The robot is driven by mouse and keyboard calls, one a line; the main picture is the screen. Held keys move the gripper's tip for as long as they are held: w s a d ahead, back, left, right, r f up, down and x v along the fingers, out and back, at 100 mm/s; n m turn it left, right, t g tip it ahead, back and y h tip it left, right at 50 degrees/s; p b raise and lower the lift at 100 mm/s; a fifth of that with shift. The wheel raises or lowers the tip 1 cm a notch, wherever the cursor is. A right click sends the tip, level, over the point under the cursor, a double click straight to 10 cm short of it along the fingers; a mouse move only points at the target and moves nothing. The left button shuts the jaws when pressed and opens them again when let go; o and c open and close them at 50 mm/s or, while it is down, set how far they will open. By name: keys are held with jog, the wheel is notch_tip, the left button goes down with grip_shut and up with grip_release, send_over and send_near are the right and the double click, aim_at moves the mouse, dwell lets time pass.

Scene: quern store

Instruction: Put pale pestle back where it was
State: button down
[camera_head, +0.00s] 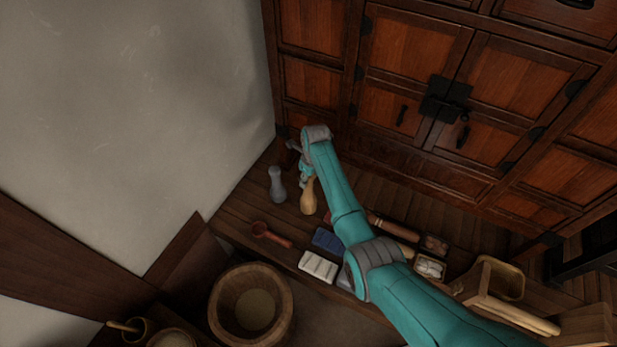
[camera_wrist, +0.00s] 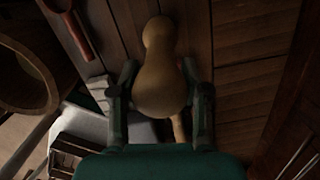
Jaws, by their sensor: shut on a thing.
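The pale pestle (camera_head: 309,198) is a tan, waisted wooden piece, near the left end of the wooden shelf top (camera_head: 237,218) in the head view. My gripper (camera_head: 306,179) is at its upper part, partly hidden by my arm. In the wrist view the pale pestle (camera_wrist: 160,75) lies between the two fingers of my gripper (camera_wrist: 157,88), one on each side, closed on it. I cannot tell whether its base touches the boards. A grey pestle (camera_head: 277,186) stands just to its left, apart from it.
A red ladle (camera_head: 271,236), blue block (camera_head: 327,239) and white block (camera_head: 318,266) lie nearer the front edge. A wooden mortar (camera_head: 250,303) stands below them. A dark cabinet (camera_head: 405,80) rises behind, and a pale wall (camera_head: 130,110) is at left. Bare boards show around the grey pestle.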

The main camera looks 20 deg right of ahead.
jog(key=c, duration=0.6)
grip_release()
jog(key=shift+o, duration=0.2)
jog(key=r, duration=0.7)
jog(key=s+r, duration=0.1)
jog(key=r, duration=0.2)
jog(key=shift+d+r, duration=0.35)
